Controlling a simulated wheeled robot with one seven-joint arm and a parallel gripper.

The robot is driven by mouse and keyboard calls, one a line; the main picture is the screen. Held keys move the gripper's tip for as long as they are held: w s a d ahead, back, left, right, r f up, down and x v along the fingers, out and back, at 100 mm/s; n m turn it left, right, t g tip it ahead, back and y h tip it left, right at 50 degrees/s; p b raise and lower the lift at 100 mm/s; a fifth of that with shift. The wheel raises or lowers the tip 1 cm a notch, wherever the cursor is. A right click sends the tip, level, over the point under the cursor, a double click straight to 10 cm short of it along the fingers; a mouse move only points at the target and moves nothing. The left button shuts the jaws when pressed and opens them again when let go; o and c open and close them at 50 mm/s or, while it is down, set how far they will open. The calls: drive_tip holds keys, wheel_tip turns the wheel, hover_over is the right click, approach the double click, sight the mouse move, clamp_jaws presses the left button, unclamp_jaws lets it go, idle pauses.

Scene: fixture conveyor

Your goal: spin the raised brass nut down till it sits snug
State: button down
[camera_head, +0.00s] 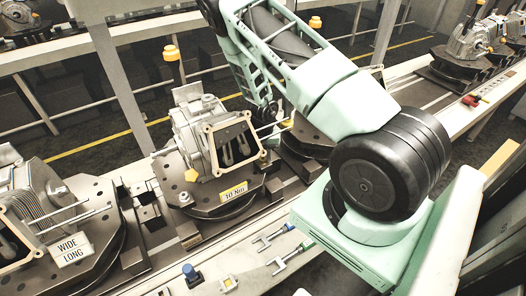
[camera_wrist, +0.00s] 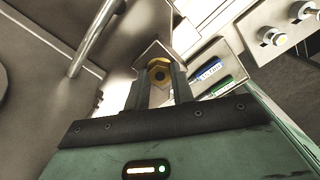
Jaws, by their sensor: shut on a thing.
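In the head view my gripper (camera_head: 271,109) is at the right of a grey metal housing (camera_head: 196,136), partly hidden by my arm. Thin studs reach out from the housing's open face toward it.
The housing sits on a dark round fixture (camera_head: 222,204) with a "10 Nm" tag (camera_head: 233,191). Another housing with a "WIDE LONG" tag (camera_head: 72,249) stands at the left. Small tools (camera_head: 291,258) lie on the front ledge. The wrist view shows a metal bar (camera_wrist: 95,38) at upper left.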

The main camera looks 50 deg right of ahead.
drive_tip(key=m+p, duration=0.2)
drive_tip(key=shift+r+m, duration=0.3)
drive_tip(key=shift+m, duration=0.1)
drive_tip(key=shift+f+m+p, duration=0.3)
drive_tip(key=shift+m+p, duration=0.15)
drive_tip(key=shift+m, duration=0.55)
drive_tip(key=c, duration=1.4)
unclamp_jaws()
drive_tip(key=n+b, duration=0.2)
drive_tip(key=n, duration=0.1)
drive_tip(key=shift+f+n, duration=0.25)
drive_tip(key=shift+n, duration=0.05)
drive_tip(key=shift+r+n+b, duration=0.25)
drive_tip(key=shift+n+b, duration=0.15)
drive_tip(key=shift+n, duration=0.9)
